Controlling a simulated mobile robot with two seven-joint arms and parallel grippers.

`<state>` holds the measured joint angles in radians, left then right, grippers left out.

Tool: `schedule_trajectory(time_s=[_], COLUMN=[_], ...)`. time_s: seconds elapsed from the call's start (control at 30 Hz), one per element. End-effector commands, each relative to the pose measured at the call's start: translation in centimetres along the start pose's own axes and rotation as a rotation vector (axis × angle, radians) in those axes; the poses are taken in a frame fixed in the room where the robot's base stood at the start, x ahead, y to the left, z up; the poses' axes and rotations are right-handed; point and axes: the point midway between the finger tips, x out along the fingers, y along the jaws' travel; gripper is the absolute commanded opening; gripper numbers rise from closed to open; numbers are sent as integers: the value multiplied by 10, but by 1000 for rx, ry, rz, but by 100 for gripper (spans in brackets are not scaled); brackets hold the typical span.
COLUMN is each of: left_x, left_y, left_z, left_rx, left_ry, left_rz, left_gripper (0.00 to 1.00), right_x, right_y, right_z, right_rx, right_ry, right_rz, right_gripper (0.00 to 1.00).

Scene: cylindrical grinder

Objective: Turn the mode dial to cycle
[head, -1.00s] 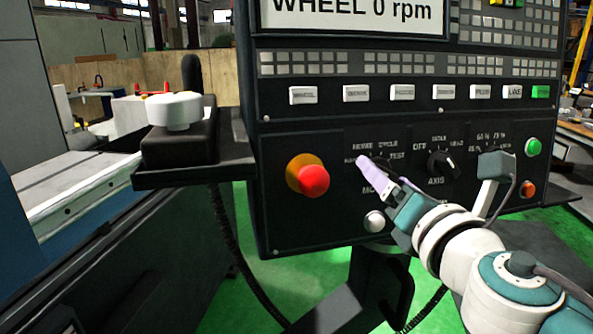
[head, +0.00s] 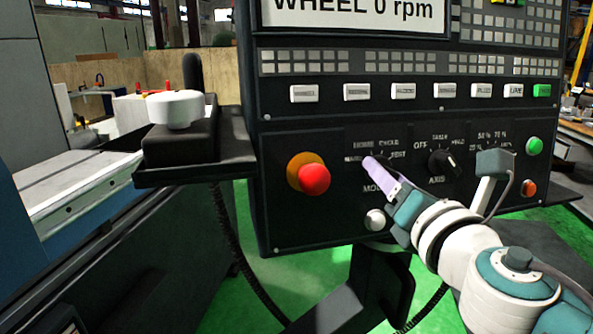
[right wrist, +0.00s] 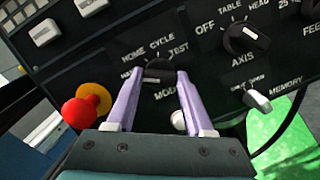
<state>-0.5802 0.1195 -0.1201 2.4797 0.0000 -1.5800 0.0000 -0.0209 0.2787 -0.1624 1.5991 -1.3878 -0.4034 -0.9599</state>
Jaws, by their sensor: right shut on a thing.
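The mode dial (right wrist: 158,74) is a black knob on the dark control panel, with the labels HOME, CYCLE and TEST around its top. My right gripper (right wrist: 159,76) has its two lilac fingers on either side of the dial and is shut on it. In the head view my right gripper (head: 371,164) reaches the panel from the lower right and its fingers hide most of the dial. The CYCLE label (head: 389,142) shows above and right of the fingertips. I cannot tell which label the dial points to. My left gripper is not in view.
A red emergency button (head: 315,180) sticks out left of the dial. The axis dial (head: 441,164) is to the right, and a round white button (head: 375,220) is below. A row of white keys (head: 402,91) runs above. A black box with a white knob (head: 175,109) stands at left.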

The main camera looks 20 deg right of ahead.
Motion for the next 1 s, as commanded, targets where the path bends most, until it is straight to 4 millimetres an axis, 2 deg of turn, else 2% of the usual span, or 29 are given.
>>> schedule_trajectory(time_s=[0.47,1.0], left_x=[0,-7], left_y=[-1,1], left_z=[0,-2], left_rx=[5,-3], left_ry=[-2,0], left_rz=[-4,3], left_gripper=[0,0], right_x=[0,0], right_y=[1,3], right_z=[0,1], right_rx=[79,528], right_ry=[0,0], right_rz=[-16,-110], right_gripper=[0,0])
